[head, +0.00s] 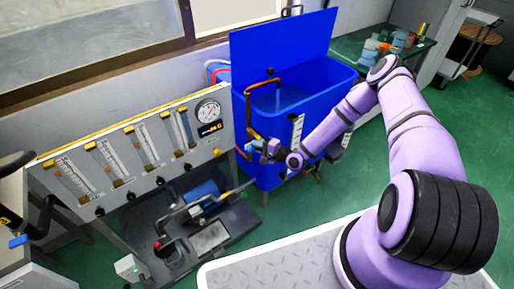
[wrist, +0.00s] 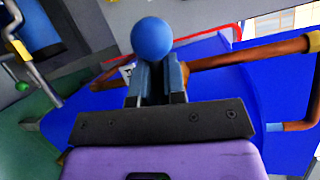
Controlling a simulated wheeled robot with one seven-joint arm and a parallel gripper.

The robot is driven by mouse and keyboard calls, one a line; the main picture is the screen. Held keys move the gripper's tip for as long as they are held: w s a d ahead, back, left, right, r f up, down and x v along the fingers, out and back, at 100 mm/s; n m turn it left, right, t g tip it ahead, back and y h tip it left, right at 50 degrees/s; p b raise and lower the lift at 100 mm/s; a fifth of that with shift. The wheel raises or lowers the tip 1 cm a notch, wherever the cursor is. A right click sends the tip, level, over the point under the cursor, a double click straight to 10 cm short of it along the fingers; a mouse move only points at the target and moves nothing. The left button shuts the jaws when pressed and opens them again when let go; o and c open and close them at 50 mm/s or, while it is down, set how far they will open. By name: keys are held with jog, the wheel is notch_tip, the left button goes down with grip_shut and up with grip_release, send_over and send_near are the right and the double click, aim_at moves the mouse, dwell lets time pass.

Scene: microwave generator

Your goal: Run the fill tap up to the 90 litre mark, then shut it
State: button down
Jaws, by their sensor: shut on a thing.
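The blue tank (head: 262,125) stands with its lid raised. A copper fill pipe (head: 249,118) rises along its left side and bends over the rim; it also shows in the wrist view (wrist: 250,52). A pale streak below the spout looks like running water. A white level scale (head: 296,131) is on the tank's front; its marks are too small to read. My gripper (head: 268,149) is at the tank's front left, beside the pipe. In the wrist view its fingers are shut on a blue ball knob (wrist: 152,38), apparently the tap's handle. The tap body is mostly hidden.
A panel with several flow tubes and a round gauge (head: 208,111) stands left of the tank. A pump (head: 200,195) sits on a dark base below it. A bench with small containers (head: 385,45) is behind right. Green floor (head: 265,222) is clear in front.

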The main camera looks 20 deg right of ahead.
jog(key=shift+s+a+r+m+y, duration=0.15)
jog(key=shift+r+m+y, duration=0.15)
jog(key=shift+m, duration=0.3)
jog(key=c, duration=1.2)
grip_release()
jog(key=v, duration=1)
jog(key=shift+s+d, duration=0.25)
jog(key=shift+s, duration=0.1)
jog(key=shift+f, duration=0.1)
